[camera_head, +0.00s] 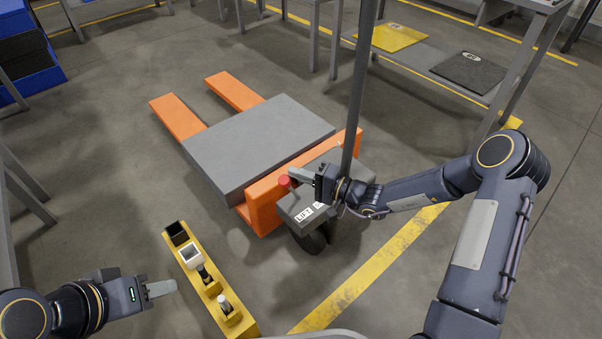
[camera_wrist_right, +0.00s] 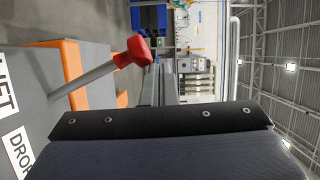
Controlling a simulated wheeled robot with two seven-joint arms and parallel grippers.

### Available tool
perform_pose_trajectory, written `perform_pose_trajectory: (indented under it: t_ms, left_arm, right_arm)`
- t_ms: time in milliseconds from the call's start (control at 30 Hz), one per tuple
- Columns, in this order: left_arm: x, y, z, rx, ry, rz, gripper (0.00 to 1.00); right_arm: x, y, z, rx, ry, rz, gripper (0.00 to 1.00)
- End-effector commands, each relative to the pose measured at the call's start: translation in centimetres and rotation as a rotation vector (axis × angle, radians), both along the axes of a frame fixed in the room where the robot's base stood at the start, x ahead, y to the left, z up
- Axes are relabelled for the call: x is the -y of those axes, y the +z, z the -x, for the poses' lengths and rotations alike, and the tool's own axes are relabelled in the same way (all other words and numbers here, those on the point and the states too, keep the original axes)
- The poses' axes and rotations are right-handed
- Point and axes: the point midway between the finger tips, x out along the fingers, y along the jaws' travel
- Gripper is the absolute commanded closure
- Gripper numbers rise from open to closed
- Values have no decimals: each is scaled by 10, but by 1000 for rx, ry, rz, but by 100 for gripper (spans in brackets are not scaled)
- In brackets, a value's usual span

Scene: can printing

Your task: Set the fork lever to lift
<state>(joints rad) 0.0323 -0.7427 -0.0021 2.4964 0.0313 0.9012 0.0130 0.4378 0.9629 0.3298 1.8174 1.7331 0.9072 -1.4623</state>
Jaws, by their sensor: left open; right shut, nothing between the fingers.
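The orange pallet truck (camera_head: 265,205) stands on the floor with a grey slab (camera_head: 262,139) over its forks. Its grey head carries the fork lever, whose red knob (camera_head: 284,181) tops a metal rod. In the right wrist view the red knob (camera_wrist_right: 134,52) and tilted rod show beside LIFT (camera_wrist_right: 6,85) and DROP (camera_wrist_right: 19,152) labels. My right gripper (camera_head: 292,174) is shut and empty, its fingertips close by the knob; I cannot tell whether they touch. My left gripper (camera_head: 172,287) is open and empty at lower left, away from the truck.
The truck's long dark handle (camera_head: 358,80) rises just behind my right gripper. A yellow holder (camera_head: 190,266) with several items stands between my arms. A metal table (camera_head: 440,65) with yellow and black mats is at back right. Open floor lies left of the truck.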

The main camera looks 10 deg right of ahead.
Motion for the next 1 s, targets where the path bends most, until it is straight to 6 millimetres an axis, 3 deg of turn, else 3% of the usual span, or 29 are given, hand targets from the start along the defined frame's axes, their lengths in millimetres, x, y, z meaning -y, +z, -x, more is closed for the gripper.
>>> perform_pose_trajectory:
  t_ms: [667, 900, 1000]
  left_arm:
    - [0, 1, 0, 0, 0, 0, 59]
    - [0, 11, 0, 0, 0, 0, 59]
    - [0, 21, 0, 0, 0, 0, 59]
  right_arm:
    - [-3, 3, 2, 0, 14, -2, 100]
    - [24, 25, -15, 2, 3, 0, 100]
    - [45, 30, 2, -4, 1, -1, 100]
